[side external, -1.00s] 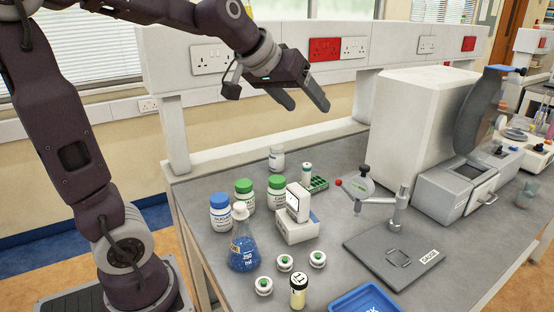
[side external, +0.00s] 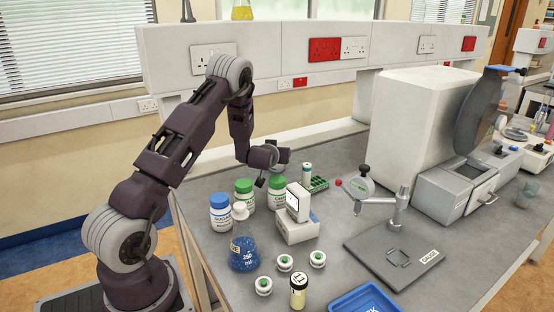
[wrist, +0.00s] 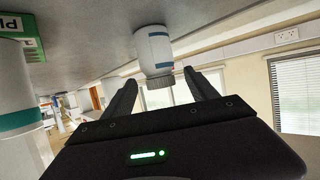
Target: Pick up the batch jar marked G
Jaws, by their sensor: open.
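In the wrist view, which looks upside down, a white jar (wrist: 153,50) with a blue band and a ribbed white cap stands on the bench. My gripper (wrist: 160,78) is open and empty, with its two dark fingers on either side of the jar's cap end. No letter G is readable on any jar.
Green-capped jars (side external: 244,194) and a blue-capped jar (side external: 220,213) stand in front of my gripper, with a flask of blue contents (side external: 244,255) nearer. A white wall panel (side external: 270,50) runs behind.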

